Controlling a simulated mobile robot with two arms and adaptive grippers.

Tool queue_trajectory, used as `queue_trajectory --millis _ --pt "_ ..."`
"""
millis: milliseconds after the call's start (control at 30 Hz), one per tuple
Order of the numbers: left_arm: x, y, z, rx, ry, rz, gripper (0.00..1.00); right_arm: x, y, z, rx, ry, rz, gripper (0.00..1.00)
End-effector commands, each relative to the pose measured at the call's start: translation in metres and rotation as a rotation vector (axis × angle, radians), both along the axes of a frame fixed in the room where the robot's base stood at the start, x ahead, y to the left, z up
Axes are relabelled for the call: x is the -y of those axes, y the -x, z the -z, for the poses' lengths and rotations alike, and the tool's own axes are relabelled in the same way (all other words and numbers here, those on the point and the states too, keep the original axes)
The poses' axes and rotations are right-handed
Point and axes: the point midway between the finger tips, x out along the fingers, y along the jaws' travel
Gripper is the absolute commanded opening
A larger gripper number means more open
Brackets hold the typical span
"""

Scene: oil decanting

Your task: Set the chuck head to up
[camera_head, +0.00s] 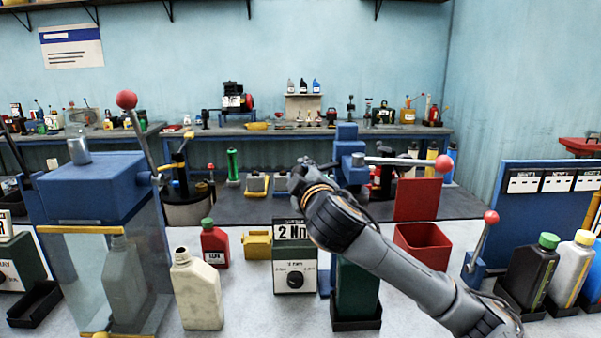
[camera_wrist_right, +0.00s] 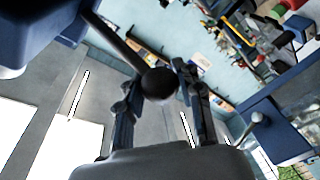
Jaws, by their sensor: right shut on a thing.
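A blue press-like device (camera_head: 347,148), which I take to carry the chuck head, stands in the middle of the bench, with a level metal lever ending in a red ball (camera_head: 443,163) to its right. My right gripper (camera_head: 298,174) is just left of the device, seen from behind; its fingers are hard to make out there. In the right wrist view my right gripper (camera_wrist_right: 158,88) has its fingers on both sides of a dark ball knob (camera_wrist_right: 158,83) at the end of a dark rod. The rod leads up-left to a blue body (camera_wrist_right: 35,25). My left gripper is out of view.
A red open bin (camera_head: 423,250), a torque box reading 2 Nm (camera_head: 294,272) and a dark green container (camera_head: 358,290) stand near my right arm. A beige jug (camera_head: 195,292) and a clear-walled blue machine (camera_head: 90,190) are at left. Bottles (camera_head: 530,270) stand at right.

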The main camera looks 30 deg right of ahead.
Motion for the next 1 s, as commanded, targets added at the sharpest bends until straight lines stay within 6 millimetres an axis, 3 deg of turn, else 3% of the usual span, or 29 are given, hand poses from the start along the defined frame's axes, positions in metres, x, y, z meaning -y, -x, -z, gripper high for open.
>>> queue_trajectory --millis 33,300,333,433,767,1000 --pt "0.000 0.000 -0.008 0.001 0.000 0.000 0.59 0.001 0.001 -0.014 0.014 0.000 0.002 0.00" --pt "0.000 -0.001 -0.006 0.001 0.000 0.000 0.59 0.001 0.001 -0.015 0.020 0.002 0.003 0.00" --pt "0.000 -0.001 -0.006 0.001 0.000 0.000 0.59 0.001 0.001 -0.015 0.021 0.002 0.002 0.40" --pt "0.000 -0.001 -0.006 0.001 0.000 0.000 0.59 0.001 0.001 -0.014 0.019 0.003 0.002 0.59" --pt "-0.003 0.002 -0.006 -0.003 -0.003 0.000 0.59 0.000 0.002 -0.012 0.014 0.002 0.002 0.59" --pt "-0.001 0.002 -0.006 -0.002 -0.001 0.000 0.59 -0.011 0.033 -0.012 0.016 0.004 -0.001 0.59"
